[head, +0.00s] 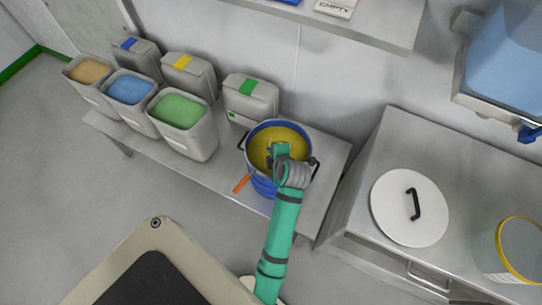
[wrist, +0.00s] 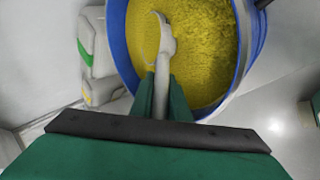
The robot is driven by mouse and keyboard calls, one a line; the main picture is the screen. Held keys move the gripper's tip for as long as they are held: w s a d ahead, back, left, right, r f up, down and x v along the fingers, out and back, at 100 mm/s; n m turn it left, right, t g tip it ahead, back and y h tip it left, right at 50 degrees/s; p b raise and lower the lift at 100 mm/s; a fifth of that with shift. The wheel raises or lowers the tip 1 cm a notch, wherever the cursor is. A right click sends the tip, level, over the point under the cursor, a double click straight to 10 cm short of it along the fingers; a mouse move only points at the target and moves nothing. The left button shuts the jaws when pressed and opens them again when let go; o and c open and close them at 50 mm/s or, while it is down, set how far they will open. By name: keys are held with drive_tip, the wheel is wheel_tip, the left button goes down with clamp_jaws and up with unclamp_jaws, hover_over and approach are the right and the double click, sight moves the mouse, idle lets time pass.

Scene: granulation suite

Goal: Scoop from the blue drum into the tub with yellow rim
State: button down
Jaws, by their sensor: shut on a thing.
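The blue drum (head: 262,186) stands open on the low bench and holds yellow granular material (head: 259,143); its blue wall (wrist: 119,50) curves around the wrist view. My gripper (head: 279,155) is over the drum's mouth. In the wrist view, my gripper (wrist: 157,92) is shut on the grey handle of a scoop (wrist: 164,50). The scoop's head lies over or in the yellow material; how deep I cannot tell. The tub with yellow rim (head: 499,260) stands at the far right on the steel counter, cut by the picture edge, and looks empty.
A white lid (head: 397,215) with a black handle lies on the steel counter (head: 400,140) between drum and tub. Open bins of tan, blue and green material (head: 185,140) stand left of the drum. An orange-handled thing (head: 242,183) is at the drum's left side. A shelf (head: 375,30) hangs above.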

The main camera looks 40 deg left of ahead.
wheel_tip(320, 180, up, 11)
drive_tip(key=s+d+t+y, duration=0.1)
drive_tip(key=s+t, duration=0.1)
drive_tip(key=shift+s+n+t+y, duration=0.15)
drive_tip(key=shift+n+t+y, duration=0.15)
drive_tip(key=shift+n+t, duration=0.1)
idle(0.9)
idle(0.7)
